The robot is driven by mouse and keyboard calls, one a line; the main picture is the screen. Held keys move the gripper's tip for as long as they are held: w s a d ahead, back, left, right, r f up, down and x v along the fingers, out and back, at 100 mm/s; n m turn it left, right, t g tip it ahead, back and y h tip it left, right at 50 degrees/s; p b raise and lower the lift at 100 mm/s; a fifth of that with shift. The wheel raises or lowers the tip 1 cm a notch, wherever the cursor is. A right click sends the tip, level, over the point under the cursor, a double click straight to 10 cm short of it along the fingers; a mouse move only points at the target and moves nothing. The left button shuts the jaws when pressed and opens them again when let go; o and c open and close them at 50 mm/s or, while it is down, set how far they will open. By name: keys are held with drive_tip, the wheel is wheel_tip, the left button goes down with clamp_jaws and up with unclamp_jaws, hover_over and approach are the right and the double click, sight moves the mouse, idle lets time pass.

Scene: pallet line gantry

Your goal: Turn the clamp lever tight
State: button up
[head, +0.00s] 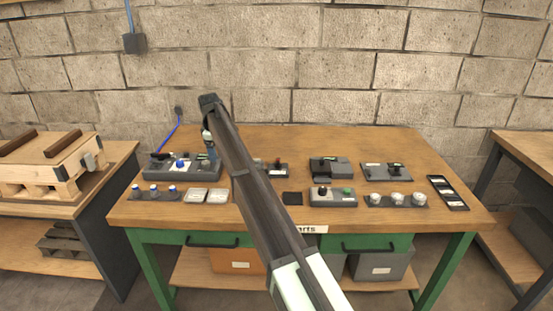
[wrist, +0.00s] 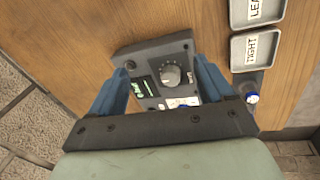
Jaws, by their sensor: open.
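My gripper (head: 211,150) points down over the right part of a dark grey station (head: 182,170) at the bench's left. In the wrist view my gripper (wrist: 161,73) has its two blue fingers wide apart, with nothing held. Between them shows the station's panel (wrist: 148,62), with a round grey knob (wrist: 170,75), a green display and a white label. I cannot tell for sure which part is the clamp lever. My gripper hides part of the station.
Two trays (head: 206,195), labelled LEAK and TIGHT in the wrist view (wrist: 257,50), lie in front. Blue-capped parts (head: 154,190) stand left of them. Other fixtures (head: 330,167) and a dark slotted tray (head: 448,193) fill the bench's right. The back of the bench is clear.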

sight(278, 163)
drive_tip(key=w+d+r+n+g, duration=0.1)
drive_tip(key=w+d+r, duration=0.1)
drive_tip(key=d, duration=0.6)
drive_tip(key=w+d+r+g, duration=0.1)
drive_tip(key=w+d+r, duration=0.1)
drive_tip(key=d, duration=0.5)
drive_tip(key=w+d+r+n, duration=0.1)
drive_tip(key=w+d+r, duration=0.15)
drive_tip(key=d, duration=0.55)
wheel_tip(278, 163, down, 15)
drive_tip(key=shift+w+d+r, duration=0.1)
drive_tip(key=shift+r, duration=0.1)
drive_tip(key=shift+c, duration=0.5)
drive_tip(key=c, duration=0.9)
drive_tip(key=shift+c, duration=0.2)
